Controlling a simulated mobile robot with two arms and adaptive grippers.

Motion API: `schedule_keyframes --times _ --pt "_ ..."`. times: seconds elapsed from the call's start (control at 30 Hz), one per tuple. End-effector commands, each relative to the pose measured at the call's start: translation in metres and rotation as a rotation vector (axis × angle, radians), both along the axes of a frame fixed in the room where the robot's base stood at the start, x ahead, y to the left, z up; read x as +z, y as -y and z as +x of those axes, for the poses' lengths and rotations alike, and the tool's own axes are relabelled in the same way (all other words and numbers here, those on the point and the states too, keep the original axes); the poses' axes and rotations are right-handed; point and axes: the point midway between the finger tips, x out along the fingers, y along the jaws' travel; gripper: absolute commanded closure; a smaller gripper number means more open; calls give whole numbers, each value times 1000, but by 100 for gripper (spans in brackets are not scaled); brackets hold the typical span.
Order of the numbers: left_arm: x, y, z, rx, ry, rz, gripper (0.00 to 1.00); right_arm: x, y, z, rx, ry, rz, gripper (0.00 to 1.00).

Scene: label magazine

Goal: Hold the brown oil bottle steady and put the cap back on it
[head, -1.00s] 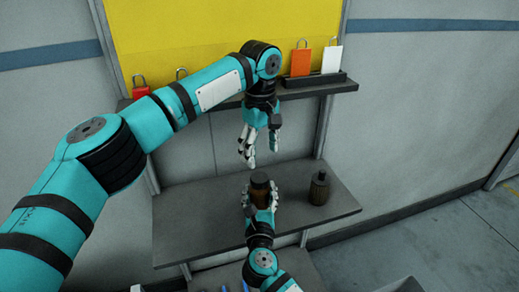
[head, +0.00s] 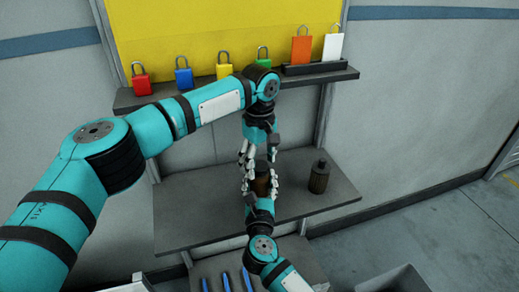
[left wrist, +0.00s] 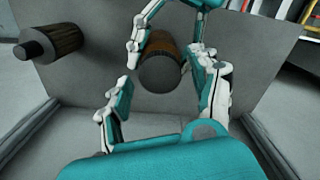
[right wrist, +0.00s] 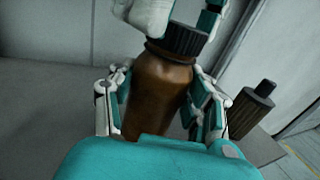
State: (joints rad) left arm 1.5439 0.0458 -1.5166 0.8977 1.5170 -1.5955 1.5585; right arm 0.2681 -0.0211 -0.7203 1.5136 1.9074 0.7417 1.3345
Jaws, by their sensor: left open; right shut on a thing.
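The brown oil bottle (right wrist: 160,92) stands upright in my right gripper (head: 262,191), whose fingers are shut around its body. A black ridged cap (right wrist: 186,40) sits on top of the bottle's neck; whether it is screwed down I cannot tell. In the left wrist view the cap's dark round top (left wrist: 160,75) lies between the fingers of my left gripper (head: 259,163). The left gripper is open, pointing down from above, with its fingers on either side of the cap. The fingers partly hide the bottle in the head view.
A second dark bottle (head: 319,177) stands to the right on the grey lower shelf (head: 195,215). Blue tools (head: 226,282) lie at the bottom.

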Motion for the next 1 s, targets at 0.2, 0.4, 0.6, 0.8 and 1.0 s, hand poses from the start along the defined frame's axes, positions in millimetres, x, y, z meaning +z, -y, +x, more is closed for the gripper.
schedule_keyframes --times 0.2,0.4,0.6,0.8,1.0 --pt "-8 0 0 0 -1 -1 37 0 0 0 0 0 0 100" --pt "-8 0 0 0 -1 -1 38 0 0 0 0 0 0 100" --pt "-8 0 0 0 0 0 65 0 0 0 0 0 0 100" --pt "-8 0 0 1 0 0 91 0 0 0 0 0 0 100" --pt "-8 0 0 -61 0 -1 96 0 0 0 0 0 0 100"
